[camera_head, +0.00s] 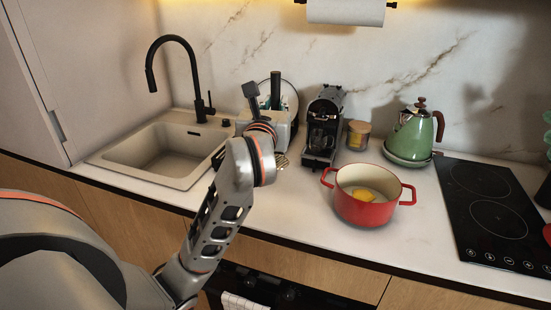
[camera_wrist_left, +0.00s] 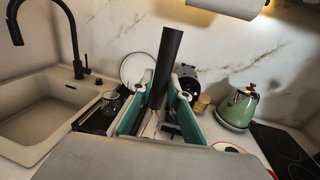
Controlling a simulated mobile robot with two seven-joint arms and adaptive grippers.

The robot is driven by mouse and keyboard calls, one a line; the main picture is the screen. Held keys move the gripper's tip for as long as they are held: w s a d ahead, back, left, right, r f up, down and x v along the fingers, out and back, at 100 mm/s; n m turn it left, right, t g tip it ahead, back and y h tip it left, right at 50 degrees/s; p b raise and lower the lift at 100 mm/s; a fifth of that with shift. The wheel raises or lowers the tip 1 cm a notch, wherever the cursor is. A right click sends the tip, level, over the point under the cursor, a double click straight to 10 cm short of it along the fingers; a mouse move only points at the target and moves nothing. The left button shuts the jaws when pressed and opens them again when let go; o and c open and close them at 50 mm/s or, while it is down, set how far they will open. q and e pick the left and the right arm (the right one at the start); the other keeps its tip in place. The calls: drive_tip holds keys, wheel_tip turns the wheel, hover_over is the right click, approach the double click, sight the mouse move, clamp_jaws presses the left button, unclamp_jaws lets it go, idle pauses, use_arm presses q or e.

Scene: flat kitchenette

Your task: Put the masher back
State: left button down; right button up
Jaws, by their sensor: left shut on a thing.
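The masher has a thick black handle (camera_head: 275,90), which rises upright above my left gripper (camera_head: 267,110) in the head view. A flat slotted disc (camera_head: 281,161), seemingly the masher's head, shows low below the gripper, just over or on the counter; I cannot tell which. In the left wrist view, the black handle (camera_wrist_left: 168,60) leans slightly right between the teal pads of my left gripper (camera_wrist_left: 160,105), which is shut on it. My right gripper is not in view.
A red pot (camera_head: 365,208) and a green kettle (camera_head: 411,132) are further right, before the hob (camera_head: 490,205). The sink (camera_head: 165,152) is left.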

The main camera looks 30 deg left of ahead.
use_arm(q)
wheel_tip(320, 180, down, 8)
drive_tip(key=shift+f+b, duration=0.25)
drive_tip(key=shift+b, duration=0.45)
wheel_tip(320, 180, down, 4)
drive_tip(key=shift+f+b, duration=0.1)
drive_tip(key=shift+b, duration=0.3)
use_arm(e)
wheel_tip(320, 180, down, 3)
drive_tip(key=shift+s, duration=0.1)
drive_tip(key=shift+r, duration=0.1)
use_arm(q)
drive_tip(key=shift+f, duration=0.15)
drive_tip(key=c, duration=1.9)
unclamp_jaws()
